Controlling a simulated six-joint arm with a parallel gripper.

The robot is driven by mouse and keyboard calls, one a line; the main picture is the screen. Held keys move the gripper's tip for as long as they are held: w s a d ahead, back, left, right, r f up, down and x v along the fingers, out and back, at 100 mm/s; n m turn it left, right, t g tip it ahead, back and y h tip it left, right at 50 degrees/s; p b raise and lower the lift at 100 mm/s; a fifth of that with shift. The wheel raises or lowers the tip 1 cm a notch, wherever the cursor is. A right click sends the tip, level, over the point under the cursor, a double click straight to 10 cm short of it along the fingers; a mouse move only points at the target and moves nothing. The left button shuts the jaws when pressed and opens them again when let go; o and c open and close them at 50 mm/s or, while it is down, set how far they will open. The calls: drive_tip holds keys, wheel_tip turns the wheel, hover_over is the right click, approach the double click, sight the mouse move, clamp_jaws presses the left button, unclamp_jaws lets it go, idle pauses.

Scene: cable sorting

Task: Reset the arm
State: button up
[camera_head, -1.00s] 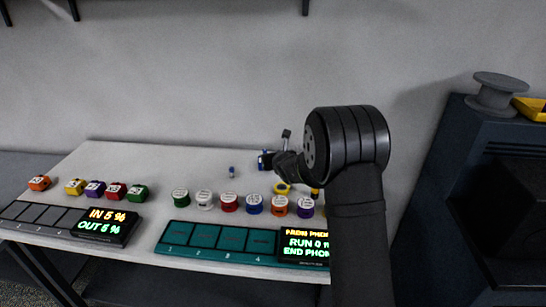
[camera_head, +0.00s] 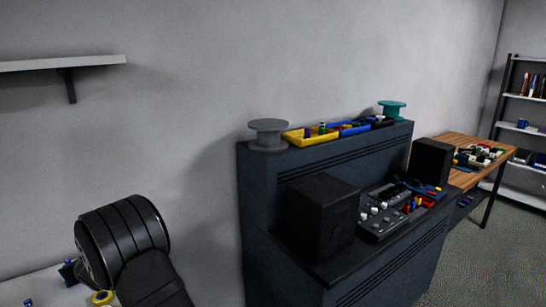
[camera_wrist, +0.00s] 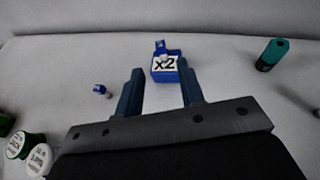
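In the wrist view my gripper (camera_wrist: 160,70) is open, with its two dark fingers apart.
Near the gripper lie a small blue piece (camera_wrist: 99,89), a teal cylinder (camera_wrist: 272,55), and green (camera_wrist: 16,146) and white (camera_wrist: 39,158) spools. In the head view a dark console (camera_head: 262,205) stands right of the table, with a grey spool (camera_head: 268,135) and yellow tray (camera_head: 310,136) on top.

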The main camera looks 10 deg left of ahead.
sight(68, 261)
drive_tip(key=x, duration=0.9)
drive_tip(key=shift+w+a, duration=0.1)
drive_tip(key=shift+w+a+f, duration=0.1)
drive_tip(key=shift+a+f, duration=0.15)
drive_tip(key=shift+f, duration=0.05)
drive_tip(key=shift+r, duration=0.15)
